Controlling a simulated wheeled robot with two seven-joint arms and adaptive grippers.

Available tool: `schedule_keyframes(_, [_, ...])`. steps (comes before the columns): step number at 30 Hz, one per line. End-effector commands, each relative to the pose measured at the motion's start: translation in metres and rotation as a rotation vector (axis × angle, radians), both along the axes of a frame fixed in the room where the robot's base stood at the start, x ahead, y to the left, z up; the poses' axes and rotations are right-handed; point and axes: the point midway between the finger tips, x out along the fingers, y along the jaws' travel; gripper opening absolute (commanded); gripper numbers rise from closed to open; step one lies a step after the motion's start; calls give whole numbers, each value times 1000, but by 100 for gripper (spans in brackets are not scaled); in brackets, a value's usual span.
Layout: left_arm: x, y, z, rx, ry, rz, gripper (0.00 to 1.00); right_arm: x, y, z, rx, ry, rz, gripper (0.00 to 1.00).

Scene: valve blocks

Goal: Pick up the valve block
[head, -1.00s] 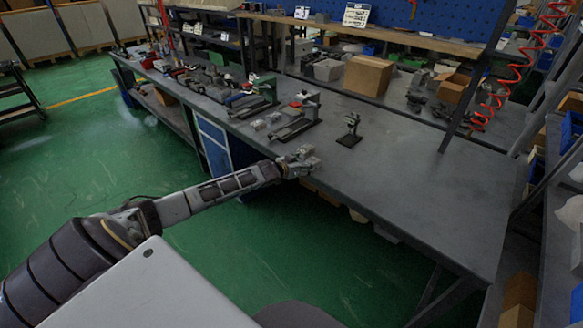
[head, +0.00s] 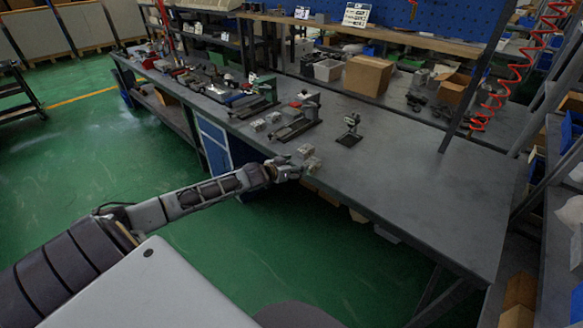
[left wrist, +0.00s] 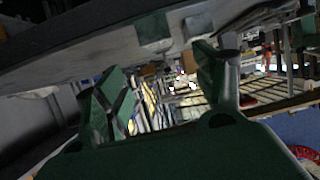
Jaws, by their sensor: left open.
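Two small grey valve blocks sit close together near the table's front edge in the head view, one farther back (head: 305,150) and one nearer (head: 312,163). Two more small grey blocks (head: 258,125) (head: 274,117) sit farther back to the left. My left gripper (head: 292,171) is at the front edge, just left of the near pair, apparently not holding either. In the left wrist view its two fingers (left wrist: 162,92) are spread apart with nothing between them. Two block-like shapes, one greenish (left wrist: 153,30) and one grey (left wrist: 199,25), show beyond the fingers against the grey surface. My right gripper is not in view.
The grey table (head: 430,190) is clear at the right. A small device on a black base (head: 349,135) and larger fixtures (head: 297,122) stand behind the near blocks. A cardboard box (head: 368,75) stands at the back.

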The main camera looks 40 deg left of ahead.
Motion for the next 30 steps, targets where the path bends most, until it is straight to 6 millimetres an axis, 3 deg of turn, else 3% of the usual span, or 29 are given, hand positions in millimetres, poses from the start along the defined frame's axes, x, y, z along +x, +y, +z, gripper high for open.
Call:
schedule_keyframes(12, [-17, 2, 8, 0, 0, 0, 69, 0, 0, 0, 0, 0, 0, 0])
schedule_keyframes(30, [-21, 2, 6, 0, 5, -1, 70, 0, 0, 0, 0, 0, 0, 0])
